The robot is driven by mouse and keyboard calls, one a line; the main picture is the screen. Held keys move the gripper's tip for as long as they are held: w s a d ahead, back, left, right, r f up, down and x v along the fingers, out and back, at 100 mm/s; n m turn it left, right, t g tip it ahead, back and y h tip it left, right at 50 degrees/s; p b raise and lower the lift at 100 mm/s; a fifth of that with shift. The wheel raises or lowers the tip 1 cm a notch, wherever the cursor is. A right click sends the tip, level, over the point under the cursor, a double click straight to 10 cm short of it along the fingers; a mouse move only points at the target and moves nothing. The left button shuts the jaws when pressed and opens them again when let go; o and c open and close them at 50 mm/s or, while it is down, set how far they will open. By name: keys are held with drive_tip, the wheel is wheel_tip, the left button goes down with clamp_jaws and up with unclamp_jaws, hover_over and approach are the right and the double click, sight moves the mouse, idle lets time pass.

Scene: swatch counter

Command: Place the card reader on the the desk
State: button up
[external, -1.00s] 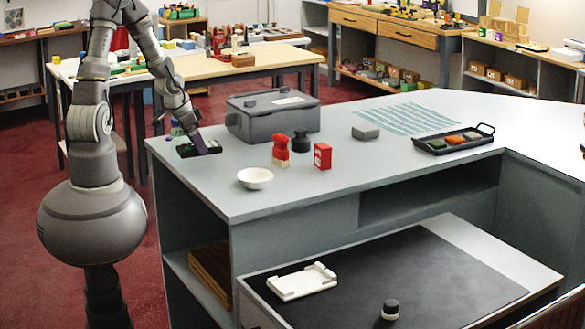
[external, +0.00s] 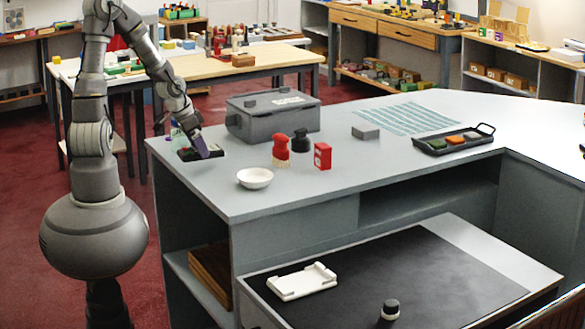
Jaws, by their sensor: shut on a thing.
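My gripper (external: 202,149) is at the left end of the grey counter (external: 300,190), low over its top and pointing down. Its purple-grey end is against a dark, flat thing (external: 187,154), which looks like the card reader and has a small green patch. The gripper hides the middle of this thing. It is shut on it as far as I can see. Whether the dark thing touches the counter top is too small to tell.
A grey lidded box (external: 272,122) stands right of my gripper. A white bowl (external: 255,178), a red-topped brush (external: 281,150) and a red box (external: 322,156) are nearer the front. A black tray (external: 425,151) lies far right. A lower dark surface (external: 400,265) holds a white tray (external: 302,282).

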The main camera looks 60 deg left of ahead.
sight(192, 150)
drive_tip(key=shift+n, duration=0.5)
drive_tip(key=w+d+b, duration=0.1)
drive_tip(key=w+d, duration=0.1)
drive_tip(key=w+d+f+b, duration=0.1)
drive_tip(key=w+d, duration=0.1)
drive_tip(key=w, duration=0.1)
drive_tip(key=w+d, duration=0.2)
drive_tip(key=shift+w+f+b, duration=0.2)
drive_tip(key=shift+w+b, duration=0.15)
drive_tip(key=shift+b, duration=0.05)
drive_tip(key=shift+w+d+r+y, duration=0.15)
drive_tip(key=shift+w+d+y, duration=0.15)
drive_tip(key=shift+w+d, duration=0.1)
drive_tip(key=shift+s+a, duration=0.35)
drive_tip(key=shift+a, duration=0.15)
drive_tip(key=shift+m, duration=0.6)
drive_tip(key=s+a+p, duration=0.1)
drive_tip(key=s+a, duration=0.1)
drive_tip(key=s, duration=0.1)
drive_tip(key=s+a+r+p, duration=0.1)
drive_tip(key=s+a, duration=0.1)
drive_tip(key=s, duration=0.1)
drive_tip(key=s+a+p, duration=0.2)
drive_tip(key=s, duration=0.1)
drive_tip(key=shift+s+a+r, duration=0.35)
drive_tip(key=shift+a+r, duration=0.05)
drive_tip(key=shift+s+a, duration=0.2)
drive_tip(key=shift+s, duration=0.25)
drive_tip(key=shift+r+p, duration=0.15)
drive_tip(key=shift+p, duration=0.15)
